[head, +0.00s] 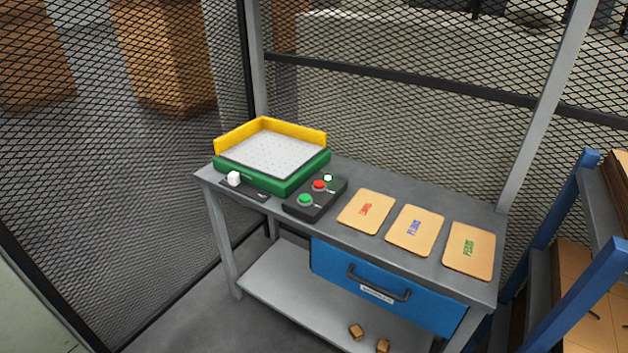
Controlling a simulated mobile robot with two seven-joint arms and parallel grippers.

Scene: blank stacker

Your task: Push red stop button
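The red stop button (320,186) sits on a dark control box (296,209) on top of the grey workbench. A green button (306,199) is in front of it on the same box, and a small pale green-white light or button (328,177) is behind it. Small white labels lie beside the buttons. The red button is unobstructed in the head view. Neither of my grippers is in view.
A blue drawer (430,309) is below. Mesh fencing (420,130) stands behind; a blue-framed rack (572,200) stands right.

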